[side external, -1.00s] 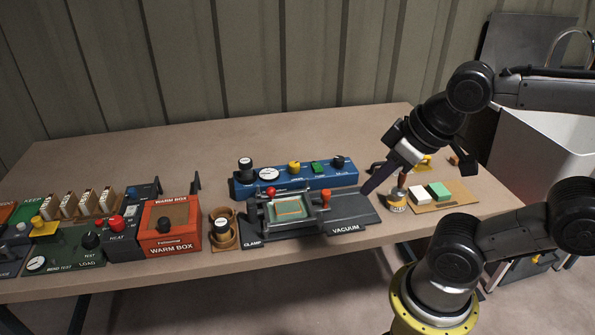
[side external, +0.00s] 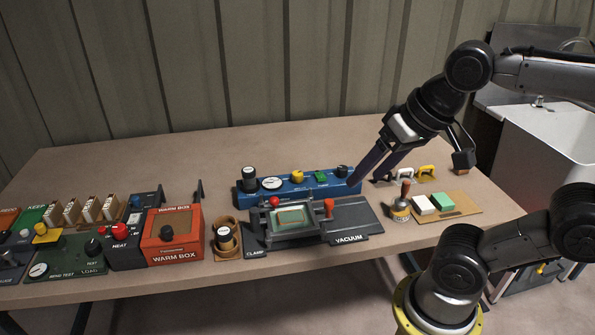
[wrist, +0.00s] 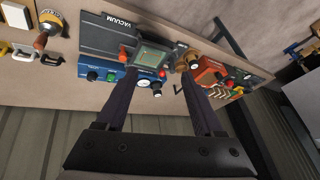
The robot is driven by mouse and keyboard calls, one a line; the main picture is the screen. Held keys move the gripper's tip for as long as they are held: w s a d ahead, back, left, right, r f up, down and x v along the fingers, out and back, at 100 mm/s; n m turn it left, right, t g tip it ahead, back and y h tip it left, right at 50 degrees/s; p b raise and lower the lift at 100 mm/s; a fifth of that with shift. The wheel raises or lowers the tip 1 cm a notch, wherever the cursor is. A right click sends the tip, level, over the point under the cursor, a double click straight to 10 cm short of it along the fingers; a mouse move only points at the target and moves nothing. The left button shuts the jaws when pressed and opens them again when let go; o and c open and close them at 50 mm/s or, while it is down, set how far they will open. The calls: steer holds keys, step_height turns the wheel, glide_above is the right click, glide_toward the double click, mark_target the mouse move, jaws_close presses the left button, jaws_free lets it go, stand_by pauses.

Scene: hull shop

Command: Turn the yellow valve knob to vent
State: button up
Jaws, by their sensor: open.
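The yellow valve knob (side external: 297,176) stands on top of the blue box (side external: 325,190), between a round white gauge (side external: 272,184) and a green button (side external: 320,177). My gripper (side external: 364,181) is open and empty, its dark fingers pointing down and left at the right end of the blue box. It is to the right of the yellow knob and apart from it. The knob's pointer and vent label are too small to read.
The vacuum clamp fixture (side external: 350,222) with red and orange knobs stands in front of the blue box. A wooden-handled stamp (side external: 401,205) and white and green blocks (side external: 440,198) lie to the right. The orange warm box (side external: 168,238) is left. The table behind the blue box is clear.

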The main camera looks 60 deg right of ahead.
steer(key=w+d+r+m+g, duration=0.1)
steer(key=w+d+r+m, duration=0.2)
steer(key=w+r+m, duration=0.45)
steer(key=m+g, duration=0.5)
steer(key=m, duration=0.2)
glide_above(297, 173)
step_height(297, 173, down, 15)
step_height(297, 173, down, 13)
steer(key=shift+d+f, duration=0.1)
jaws_close()
